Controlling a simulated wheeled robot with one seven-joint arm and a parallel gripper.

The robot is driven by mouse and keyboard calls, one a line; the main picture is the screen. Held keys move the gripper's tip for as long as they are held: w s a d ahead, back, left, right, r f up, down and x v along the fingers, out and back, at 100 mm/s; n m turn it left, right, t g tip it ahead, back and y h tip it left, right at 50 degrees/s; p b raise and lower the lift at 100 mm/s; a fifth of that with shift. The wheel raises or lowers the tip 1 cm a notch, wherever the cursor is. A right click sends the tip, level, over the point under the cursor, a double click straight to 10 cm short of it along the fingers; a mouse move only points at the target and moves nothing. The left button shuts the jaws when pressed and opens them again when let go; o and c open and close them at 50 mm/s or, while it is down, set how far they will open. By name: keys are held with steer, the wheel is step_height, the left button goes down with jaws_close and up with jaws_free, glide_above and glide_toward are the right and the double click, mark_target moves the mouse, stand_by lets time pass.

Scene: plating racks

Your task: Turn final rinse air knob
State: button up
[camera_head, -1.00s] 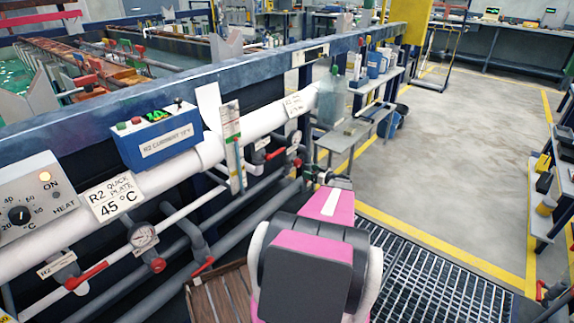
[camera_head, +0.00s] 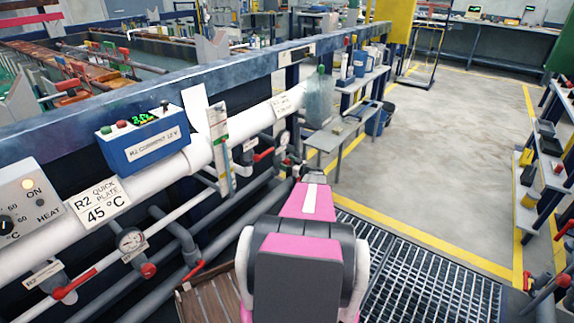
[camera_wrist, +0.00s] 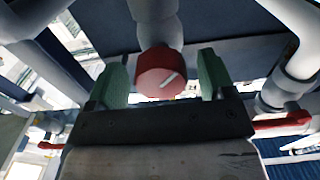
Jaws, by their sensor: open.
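In the wrist view a red round knob (camera_wrist: 160,72) with a white pointer line sits at the end of a grey pipe fitting. My gripper (camera_wrist: 163,74) is open, with one green finger on each side of the knob. A gap shows between the knob and each finger, so neither visibly touches it. In the head view my arm reaches forward to the pipes, and a small red knob (camera_head: 287,162) shows just by my gripper (camera_head: 309,172). My fingers are mostly hidden there by the arm.
Red-handled valves lie on both sides in the wrist view, one at the right (camera_wrist: 282,124). In the head view a white pipe (camera_head: 150,180) and a blue control box (camera_head: 145,140) run along the rack.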

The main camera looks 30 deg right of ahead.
steer(key=shift+w+a, duration=0.15)
steer(key=shift+w, duration=0.15)
steer(key=c, duration=0.9)
